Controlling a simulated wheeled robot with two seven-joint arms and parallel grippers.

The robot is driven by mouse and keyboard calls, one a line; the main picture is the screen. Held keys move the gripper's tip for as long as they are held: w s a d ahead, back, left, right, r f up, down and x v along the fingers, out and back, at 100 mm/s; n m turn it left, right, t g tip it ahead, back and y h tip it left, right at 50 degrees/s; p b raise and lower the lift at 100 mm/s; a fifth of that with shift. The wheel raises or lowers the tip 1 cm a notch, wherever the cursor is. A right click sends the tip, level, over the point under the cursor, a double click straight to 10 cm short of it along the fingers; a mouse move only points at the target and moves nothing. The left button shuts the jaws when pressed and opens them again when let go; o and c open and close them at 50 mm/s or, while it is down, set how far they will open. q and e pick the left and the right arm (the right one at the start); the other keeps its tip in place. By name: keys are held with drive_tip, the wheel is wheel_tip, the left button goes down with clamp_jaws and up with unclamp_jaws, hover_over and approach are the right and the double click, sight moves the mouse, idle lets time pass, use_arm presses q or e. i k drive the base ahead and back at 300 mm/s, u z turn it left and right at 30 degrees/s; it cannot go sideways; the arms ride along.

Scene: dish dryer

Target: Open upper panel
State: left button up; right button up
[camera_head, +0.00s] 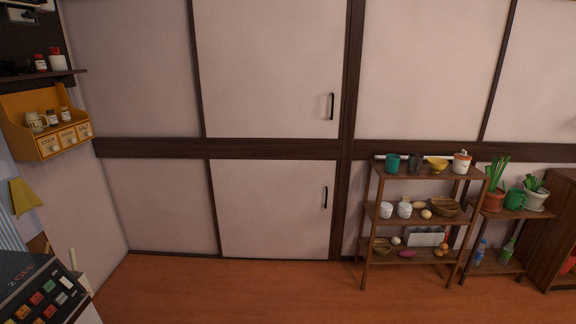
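A pale upper wall panel (268,65) in a dark wood frame fills the middle of the view and looks closed. A dark vertical handle (331,106) sits near its lower right edge. Below it, past a dark rail, is a pale lower panel (270,208), also looking closed, with its own dark handle (325,197) near the right edge. Neither of my grippers is in view, so their opening and what they may hold do not show.
A wooden shelf rack (415,203) with cups and bowls stands at right, beside potted plants (497,190). A yellow spice shelf (45,112) hangs at left. An appliance with colored buttons (45,290) is at lower left. The wooden floor (230,285) before the panels is clear.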

sight(263, 68)
drive_tip(key=i, duration=1.85)
drive_tip(key=z, duration=2.05)
drive_tip(key=i, duration=0.95)
drive_tip(key=u, duration=0.65)
